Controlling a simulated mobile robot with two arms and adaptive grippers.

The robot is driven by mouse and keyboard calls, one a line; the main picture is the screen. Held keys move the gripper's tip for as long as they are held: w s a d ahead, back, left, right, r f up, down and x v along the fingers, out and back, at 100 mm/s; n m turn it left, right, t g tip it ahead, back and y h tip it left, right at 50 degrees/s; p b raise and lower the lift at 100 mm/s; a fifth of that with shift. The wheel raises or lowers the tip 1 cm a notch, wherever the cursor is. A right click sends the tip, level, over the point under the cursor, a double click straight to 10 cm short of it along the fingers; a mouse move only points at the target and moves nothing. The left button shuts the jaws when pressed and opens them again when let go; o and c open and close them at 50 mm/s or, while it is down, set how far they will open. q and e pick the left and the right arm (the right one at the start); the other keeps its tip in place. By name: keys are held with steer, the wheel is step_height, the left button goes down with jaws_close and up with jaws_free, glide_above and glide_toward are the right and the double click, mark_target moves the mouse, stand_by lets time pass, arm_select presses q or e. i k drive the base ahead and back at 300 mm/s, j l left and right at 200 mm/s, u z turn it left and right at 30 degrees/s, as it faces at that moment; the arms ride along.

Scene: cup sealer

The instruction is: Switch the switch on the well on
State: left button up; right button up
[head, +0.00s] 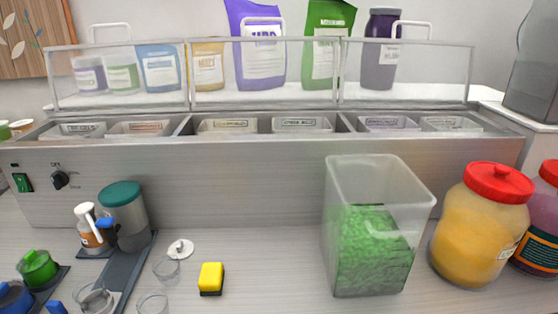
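The well (265,165) is a long metal unit across the counter, with several lidded compartments along its top. A green rocker switch (22,182) is on the left end of its front panel. The rocker's position is too small to read. A black knob (60,180) with small markings is just right of the switch. Nothing covers the switch or the knob in the head view. Neither of my grippers is in view.
Below the switch stand a teal-lidded container (124,215), a white-topped bottle (91,230) and a green-topped jar (38,268). Clear cups (166,268) and a yellow sponge (211,278) lie nearby. A clear bin of green pieces (375,225) and a red-lidded jar (480,225) stand right.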

mark_target(23, 186)
steer(key=u, duration=1.4)
